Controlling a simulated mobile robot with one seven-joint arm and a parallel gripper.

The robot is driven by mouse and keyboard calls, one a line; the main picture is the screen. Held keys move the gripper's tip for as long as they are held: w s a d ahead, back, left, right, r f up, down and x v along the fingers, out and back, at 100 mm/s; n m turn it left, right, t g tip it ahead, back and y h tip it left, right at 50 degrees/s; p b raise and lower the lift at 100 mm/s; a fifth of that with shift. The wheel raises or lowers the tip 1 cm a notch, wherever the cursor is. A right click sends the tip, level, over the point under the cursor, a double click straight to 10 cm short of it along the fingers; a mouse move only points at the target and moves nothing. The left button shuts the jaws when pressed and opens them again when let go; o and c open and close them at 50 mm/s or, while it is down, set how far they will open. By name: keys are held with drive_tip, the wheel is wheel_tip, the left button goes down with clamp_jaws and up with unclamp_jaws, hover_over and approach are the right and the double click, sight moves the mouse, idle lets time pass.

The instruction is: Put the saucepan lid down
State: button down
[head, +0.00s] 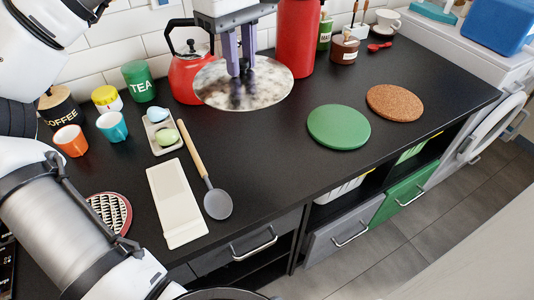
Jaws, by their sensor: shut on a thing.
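The saucepan lid (213,87) is a round, shiny, mottled grey disc in the upper middle of the head view. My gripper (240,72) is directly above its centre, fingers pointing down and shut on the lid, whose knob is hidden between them. The lid looks roughly level and covers part of the red kettle behind it. I cannot tell for sure how far it is above the black worktop (270,150).
A red kettle (182,72) and a tall red canister (297,40) stand close behind the lid. A green round mat (339,127) and a cork mat (394,102) lie to the right. The middle worktop is clear.

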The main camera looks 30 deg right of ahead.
drive_tip(key=shift+d+f, duration=0.3)
drive_tip(key=shift+d, duration=0.15)
wheel_tip(320, 180, down, 20)
drive_tip(key=shift+s+r+b, duration=0.1)
drive_tip(key=shift+r+b, duration=0.05)
drive_tip(key=shift+b, duration=0.3)
drive_tip(key=shift+f, duration=0.2)
drive_tip(key=c, duration=1.3)
unclamp_jaws()
drive_tip(key=shift+r, duration=0.1)
wheel_tip(320, 180, up, 12)
drive_tip(key=shift+r, duration=0.1)
